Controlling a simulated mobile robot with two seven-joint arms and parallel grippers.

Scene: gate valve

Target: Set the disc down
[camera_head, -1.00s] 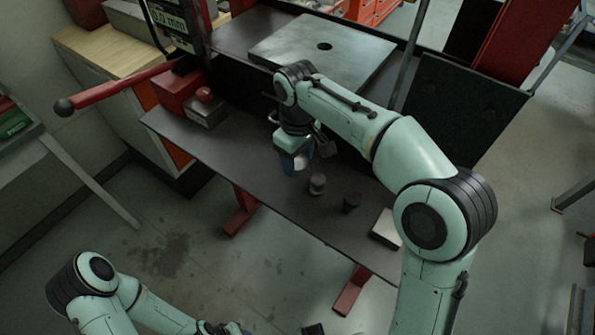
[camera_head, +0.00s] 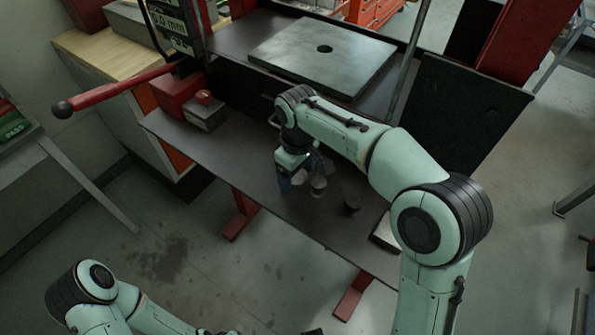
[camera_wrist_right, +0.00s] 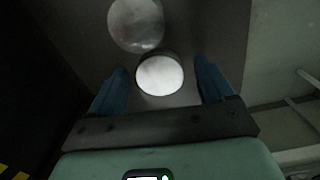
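My right gripper (camera_head: 291,185) points down low over the dark bench shelf in the head view. In the right wrist view its two blue fingers (camera_wrist_right: 163,72) stand apart. A pale round disc (camera_wrist_right: 160,75) lies between them, with a narrow dark gap on each side. In the head view the disc (camera_head: 299,178) shows beside the blue fingers; whether it rests on the shelf is hard to tell. A second grey round piece (camera_wrist_right: 136,25) is close by, standing on the shelf (camera_head: 318,186). My left arm runs out at the bottom edge, and its gripper is out of view.
A dark short cylinder (camera_head: 351,203) stands to the right on the shelf (camera_head: 250,185). A pale block (camera_head: 385,232) is partly behind my right arm. A red box (camera_head: 180,92) and a grey block (camera_head: 205,115) sit at the left. A thick steel plate (camera_head: 325,55) is behind.

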